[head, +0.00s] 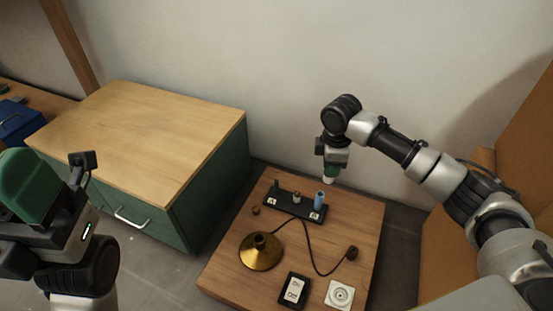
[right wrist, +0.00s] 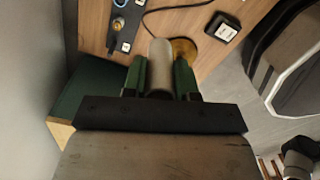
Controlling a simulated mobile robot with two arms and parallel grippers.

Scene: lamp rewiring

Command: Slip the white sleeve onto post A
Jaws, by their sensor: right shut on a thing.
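My right gripper (head: 331,174) is shut on the white sleeve (head: 328,180), which points down above the back right of the low wooden table. In the right wrist view the sleeve (right wrist: 160,66) sits between the green fingers (right wrist: 160,78). Below is a black post strip (head: 295,206) with two white labels, too small to read, so I cannot tell which post is A. A blue sleeve (head: 319,200) stands at its right end, a short post (head: 297,197) mid-strip, and a dark post (head: 276,187) at the left. The white sleeve is apart from them. My left gripper (head: 55,190) is at far left, its fingertips unclear.
The wooden table (head: 225,279) also holds a brass lamp base (head: 260,253), a dark cord ending in a plug (head: 351,253), an on/off card (head: 294,290) and a white socket (head: 340,295). A green cabinet (head: 150,130) stands left. A wall is behind.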

